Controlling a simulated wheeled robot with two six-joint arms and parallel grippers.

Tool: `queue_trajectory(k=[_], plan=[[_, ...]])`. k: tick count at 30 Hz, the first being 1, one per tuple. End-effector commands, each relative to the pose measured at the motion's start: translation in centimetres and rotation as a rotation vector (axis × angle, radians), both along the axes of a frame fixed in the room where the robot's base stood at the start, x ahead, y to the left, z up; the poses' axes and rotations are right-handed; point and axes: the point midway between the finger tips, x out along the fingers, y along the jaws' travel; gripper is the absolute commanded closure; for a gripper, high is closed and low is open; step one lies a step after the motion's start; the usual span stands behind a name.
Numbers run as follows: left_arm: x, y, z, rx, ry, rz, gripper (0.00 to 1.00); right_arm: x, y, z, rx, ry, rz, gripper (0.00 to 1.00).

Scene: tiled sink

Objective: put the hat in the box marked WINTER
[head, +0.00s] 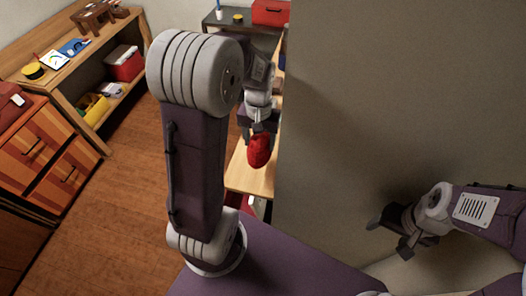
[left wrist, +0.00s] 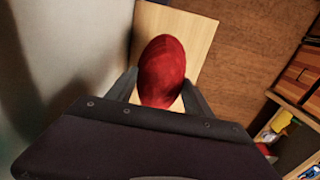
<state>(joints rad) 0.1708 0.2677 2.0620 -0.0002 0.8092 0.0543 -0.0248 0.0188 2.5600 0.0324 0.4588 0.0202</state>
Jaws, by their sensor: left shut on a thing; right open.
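A red rounded soft-looking thing, seemingly the hat (head: 259,151), hangs below my left gripper (head: 259,128). In the left wrist view the hat (left wrist: 162,70) sits between the two fingers of my left gripper (left wrist: 160,88), which is shut on it. It is held above a pale wooden surface (head: 243,176). My right gripper (head: 391,233) is open and empty at the lower right, in front of the grey wall. I see no box with a readable WINTER mark.
A large grey wall (head: 400,100) stands close on the right of the hat. A wooden shelf unit (head: 62,75) holds a red box (head: 124,66) and several small things. An orange drawer cabinet (head: 42,150) stands at the left. The wooden floor (head: 120,200) between is clear.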

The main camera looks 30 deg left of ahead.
Motion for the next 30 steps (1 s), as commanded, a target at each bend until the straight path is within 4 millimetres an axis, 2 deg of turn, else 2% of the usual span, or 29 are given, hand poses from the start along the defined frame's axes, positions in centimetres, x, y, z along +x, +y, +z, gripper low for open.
queue_trajectory(k=[1,5,9,18,24,30], plan=[[-0.3,1.1,-0.5,0.000,0.001,0.009,0.82,0.0,0.0,-0.8,0.000,0.000,0.000,0.30],[-0.9,3.9,-0.6,0.000,0.000,0.010,0.82,0.0,0.0,-1.9,0.000,0.000,0.000,0.30],[-1.9,7.5,-0.7,0.001,0.000,0.010,0.82,0.0,0.0,-3.2,0.000,0.000,0.000,0.30],[-3.6,14.7,-0.5,0.000,0.002,0.007,0.82,0.0,0.0,-5.1,0.000,0.000,0.000,0.30],[-4.2,17.3,-0.3,0.000,0.002,0.004,0.82,0.0,0.0,-5.6,0.000,0.000,0.000,0.30],[-4.4,18.1,-0.2,0.000,0.002,0.002,0.82,0.0,0.0,-5.7,0.000,0.000,0.000,0.30]])
